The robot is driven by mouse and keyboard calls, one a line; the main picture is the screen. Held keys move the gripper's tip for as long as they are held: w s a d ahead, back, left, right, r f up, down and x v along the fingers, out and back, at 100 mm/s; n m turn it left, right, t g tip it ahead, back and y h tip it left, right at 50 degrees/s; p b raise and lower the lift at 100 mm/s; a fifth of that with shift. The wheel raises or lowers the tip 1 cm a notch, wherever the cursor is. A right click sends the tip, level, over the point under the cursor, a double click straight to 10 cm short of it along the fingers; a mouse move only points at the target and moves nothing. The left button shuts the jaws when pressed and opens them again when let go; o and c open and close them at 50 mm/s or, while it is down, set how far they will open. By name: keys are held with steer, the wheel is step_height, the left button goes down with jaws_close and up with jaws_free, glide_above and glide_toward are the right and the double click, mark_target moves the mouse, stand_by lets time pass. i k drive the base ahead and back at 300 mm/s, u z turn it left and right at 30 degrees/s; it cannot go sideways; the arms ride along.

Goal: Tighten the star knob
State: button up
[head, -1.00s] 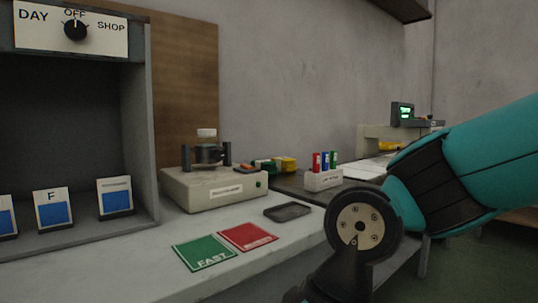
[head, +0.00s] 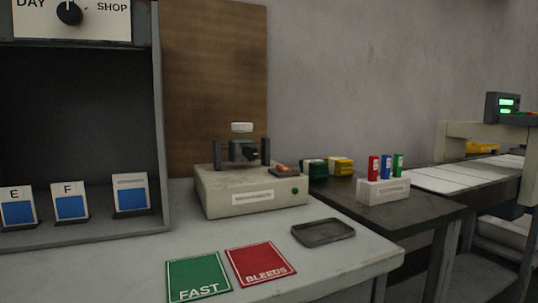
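No knob is plainly star-shaped at this size. A cream box-shaped machine (head: 222,197) stands on the pale bench. On top it carries a dark clamp-like fixture with a small black knob-like part (head: 251,152), between two dark posts, with a white cap above. I cannot tell whether that part is the star knob or how tight it is. A round black selector dial (head: 69,13) sits on the DAY/SHOP panel at the upper left. My gripper and arm are out of view.
Green FAST (head: 197,272) and red BLEEDS (head: 260,262) cards and a dark tray (head: 323,233) lie in front of the machine. A white holder (head: 383,191) with coloured bottles stands on the dark table at right. The bench's front right is clear.

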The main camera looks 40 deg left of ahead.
mark_target(250, 153)
steer(key=k, duration=0.6)
steer(key=u, duration=0.8)
steer(key=i, duration=0.5)
